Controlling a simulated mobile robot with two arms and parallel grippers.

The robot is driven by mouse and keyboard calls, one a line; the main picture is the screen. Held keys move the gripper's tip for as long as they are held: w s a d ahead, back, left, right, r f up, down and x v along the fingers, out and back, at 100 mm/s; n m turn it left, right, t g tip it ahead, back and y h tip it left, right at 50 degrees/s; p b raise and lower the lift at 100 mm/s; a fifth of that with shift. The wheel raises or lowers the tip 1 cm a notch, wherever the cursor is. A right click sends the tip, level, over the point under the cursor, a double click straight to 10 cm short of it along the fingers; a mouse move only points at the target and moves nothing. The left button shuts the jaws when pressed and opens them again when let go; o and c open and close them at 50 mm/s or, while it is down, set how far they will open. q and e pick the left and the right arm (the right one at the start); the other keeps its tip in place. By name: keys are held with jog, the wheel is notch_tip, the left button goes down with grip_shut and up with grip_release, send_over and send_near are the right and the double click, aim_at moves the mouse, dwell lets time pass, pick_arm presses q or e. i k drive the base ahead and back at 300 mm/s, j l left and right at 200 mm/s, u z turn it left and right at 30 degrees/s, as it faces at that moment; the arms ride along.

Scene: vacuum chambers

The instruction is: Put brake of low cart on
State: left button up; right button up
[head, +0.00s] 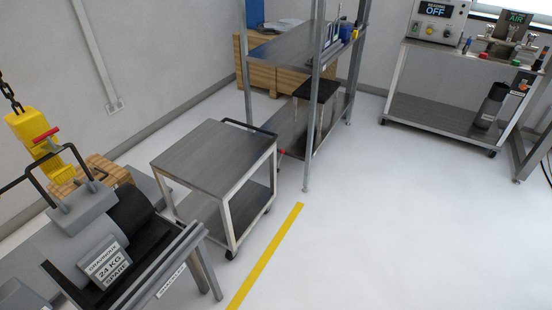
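A low grey metal cart (212,158) with two shelves stands in the middle of the floor. It has a black push handle (248,128) at its far right edge and small dark casters (231,254) below. A small red piece (282,152) shows near the handle side; I cannot tell whether it belongs to the cart or is a brake. No brake position can be read. Neither of my grippers is in view.
A bench with a 24 kg block (103,262) is at the lower left, under a yellow chain hoist (38,135). A metal rack (313,120) stands close behind the cart. A wheeled equipment table (430,115) is at right. Floor right of the yellow line (268,252) is clear.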

aim_at(282, 152)
jog(key=i+l, duration=0.35)
jog(key=i+l+z, duration=0.1)
jog(key=i+l, duration=0.2)
jog(key=i, duration=0.25)
jog(key=i+l, duration=0.3)
jog(key=i, duration=0.2)
jog(key=i+l+z, duration=0.1)
jog(key=i+l, duration=0.2)
jog(key=i, duration=0.15)
jog(key=i+l, duration=0.25)
jog(key=i, duration=0.2)
jog(key=z, duration=0.05)
